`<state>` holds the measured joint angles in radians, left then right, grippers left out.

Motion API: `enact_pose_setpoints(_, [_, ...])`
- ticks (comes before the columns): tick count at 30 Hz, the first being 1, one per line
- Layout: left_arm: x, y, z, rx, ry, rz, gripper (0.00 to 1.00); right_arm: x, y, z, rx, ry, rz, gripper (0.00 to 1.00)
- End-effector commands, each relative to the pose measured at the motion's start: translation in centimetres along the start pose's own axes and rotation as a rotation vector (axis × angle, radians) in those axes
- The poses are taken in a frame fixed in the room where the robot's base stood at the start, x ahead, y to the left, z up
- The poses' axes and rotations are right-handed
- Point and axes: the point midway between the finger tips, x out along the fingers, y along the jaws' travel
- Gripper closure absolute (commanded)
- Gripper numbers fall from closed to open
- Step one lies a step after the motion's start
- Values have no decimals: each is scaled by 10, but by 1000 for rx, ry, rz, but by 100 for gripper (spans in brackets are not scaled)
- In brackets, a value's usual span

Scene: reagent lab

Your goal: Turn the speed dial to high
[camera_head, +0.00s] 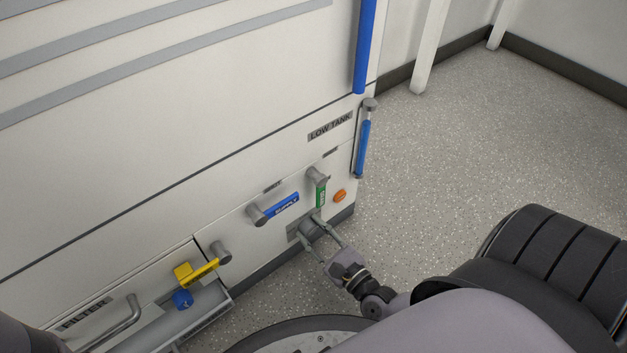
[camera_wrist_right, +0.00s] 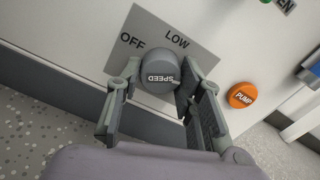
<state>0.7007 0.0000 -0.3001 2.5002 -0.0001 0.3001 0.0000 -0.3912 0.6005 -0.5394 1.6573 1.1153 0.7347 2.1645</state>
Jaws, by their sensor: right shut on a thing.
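The speed dial (camera_wrist_right: 157,72) is a round grey knob marked SPEED on a grey plate (camera_wrist_right: 190,32) low on the white cabinet. The plate shows OFF at the dial's left and LOW above it; no HIGH label is visible. The lettering on the dial appears turned nearly upside down. My right gripper (camera_wrist_right: 160,76) has one finger on each side of the dial and is shut on it. In the head view the right gripper (camera_head: 312,230) reaches the dial at the cabinet's lower right. My left gripper is not in view.
An orange PUMP button (camera_wrist_right: 241,95) sits right of the dial. Above it are a green-handled valve (camera_head: 320,192) and a blue SUPPLY valve (camera_head: 282,207). A yellow handle (camera_head: 203,271) and a blue knob (camera_head: 182,299) are farther left. Speckled floor lies open to the right.

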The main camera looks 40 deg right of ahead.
Motion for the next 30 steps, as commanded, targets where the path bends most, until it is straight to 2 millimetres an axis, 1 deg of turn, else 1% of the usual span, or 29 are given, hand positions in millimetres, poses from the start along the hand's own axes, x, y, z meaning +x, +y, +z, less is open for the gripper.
enact_pose_setpoints(5, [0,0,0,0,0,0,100,1,-1,-1,1,2,-2,94])
enact_pose_setpoints(6, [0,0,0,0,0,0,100,1,-1,-1,1,2,-2,64])
enact_pose_setpoints(14, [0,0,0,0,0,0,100,0,0,0,0,1,-1,47])
enact_pose_setpoints(25, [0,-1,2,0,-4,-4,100,0,0,0,-17,0,0,46])
enact_pose_setpoints(28, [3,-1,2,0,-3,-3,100,0,-1,1,-73,0,-1,46])
enact_pose_setpoints(30, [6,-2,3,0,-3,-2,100,0,-1,1,-142,1,-1,46])
